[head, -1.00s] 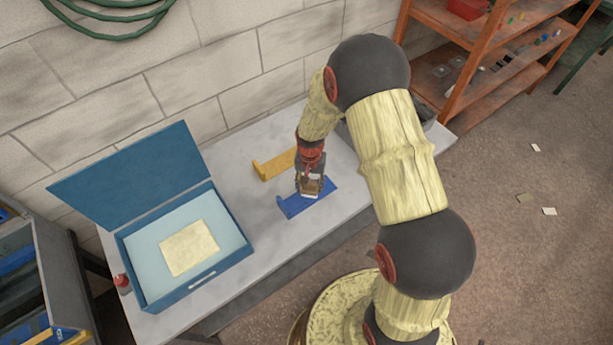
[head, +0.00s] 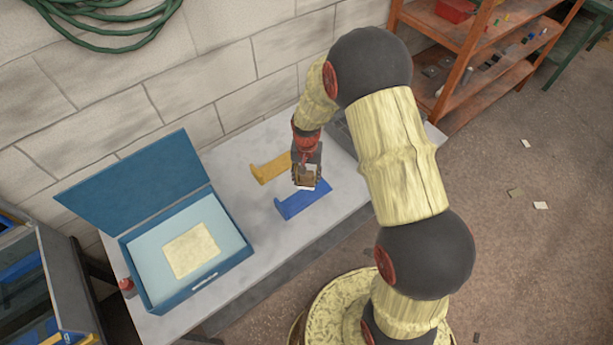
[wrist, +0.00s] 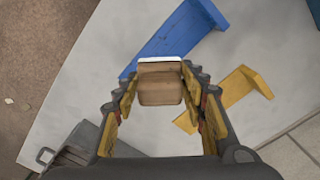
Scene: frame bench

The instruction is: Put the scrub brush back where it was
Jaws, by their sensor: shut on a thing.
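The scrub brush is a small brown block with a white edge, seen in the wrist view (wrist: 160,88) between the finger pads. In the head view the brush (head: 308,185) is small and partly hidden by the fingers. My gripper (head: 306,178) is shut on it, above the table near the blue and yellow brackets. The blue bracket (head: 300,202) lies on the table just in front of the gripper and looks empty. The yellow bracket (head: 268,170) lies to the left and behind; it also shows in the wrist view (wrist: 240,88), partly covered by a finger.
An open blue case (head: 218,268) with a pale yellow pad (head: 192,250) stands on the grey table (head: 250,285), left of the brackets. A dark grey box with a handle (wrist: 75,148) is in the wrist view's lower left. An orange shelf (head: 465,75) stands at the right.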

